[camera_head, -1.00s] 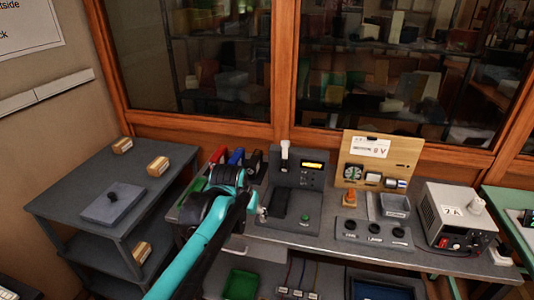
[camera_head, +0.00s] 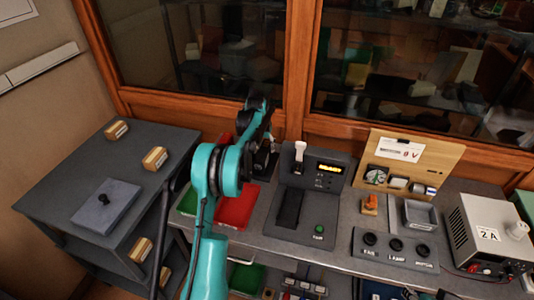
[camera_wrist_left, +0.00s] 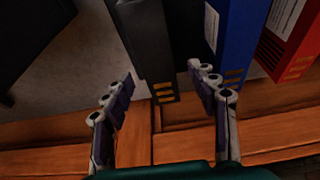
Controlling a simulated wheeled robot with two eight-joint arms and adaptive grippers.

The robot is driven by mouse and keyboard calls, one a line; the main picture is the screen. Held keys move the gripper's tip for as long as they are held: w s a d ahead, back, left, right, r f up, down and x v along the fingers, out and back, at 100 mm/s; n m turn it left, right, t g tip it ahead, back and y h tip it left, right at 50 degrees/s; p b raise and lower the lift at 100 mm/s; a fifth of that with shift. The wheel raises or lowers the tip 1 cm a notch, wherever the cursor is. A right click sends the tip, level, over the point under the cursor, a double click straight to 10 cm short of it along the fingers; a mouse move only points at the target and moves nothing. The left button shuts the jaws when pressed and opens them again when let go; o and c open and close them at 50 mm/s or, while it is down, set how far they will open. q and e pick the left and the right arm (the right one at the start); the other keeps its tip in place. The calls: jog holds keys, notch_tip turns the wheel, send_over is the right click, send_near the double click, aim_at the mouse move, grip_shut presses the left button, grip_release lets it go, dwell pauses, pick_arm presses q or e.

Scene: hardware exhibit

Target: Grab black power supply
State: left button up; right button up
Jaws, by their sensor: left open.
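The black power supply (camera_wrist_left: 148,45) is a dark upright box in the left wrist view. It lies between the two spread fingers of my left gripper (camera_wrist_left: 162,77), with no clear contact on either side. A blue unit (camera_wrist_left: 235,40) and a red unit (camera_wrist_left: 292,45) stand beside it to the right there. In the head view my left gripper (camera_head: 268,142) is over the back of the workbench, and my arm hides much of this row. My right gripper is in neither view.
A dark grey device (camera_head: 300,225) with a lit display stands just right of my arm. Red (camera_head: 238,208) and green (camera_head: 188,200) trays lie in front of the row. A wooden panel (camera_head: 410,160) and a bench supply (camera_head: 490,235) are farther right. A wood-framed window is behind.

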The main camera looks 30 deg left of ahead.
pick_arm(q)
jog(key=shift+f+b, duration=0.3)
jog(key=shift+f, duration=0.6)
jog(key=b+x, duration=0.2)
jog(key=x, duration=0.3)
jog(key=shift+s+f, duration=0.1)
jog(key=shift+s, duration=0.05)
jog(key=c, duration=0.4)
grip_shut()
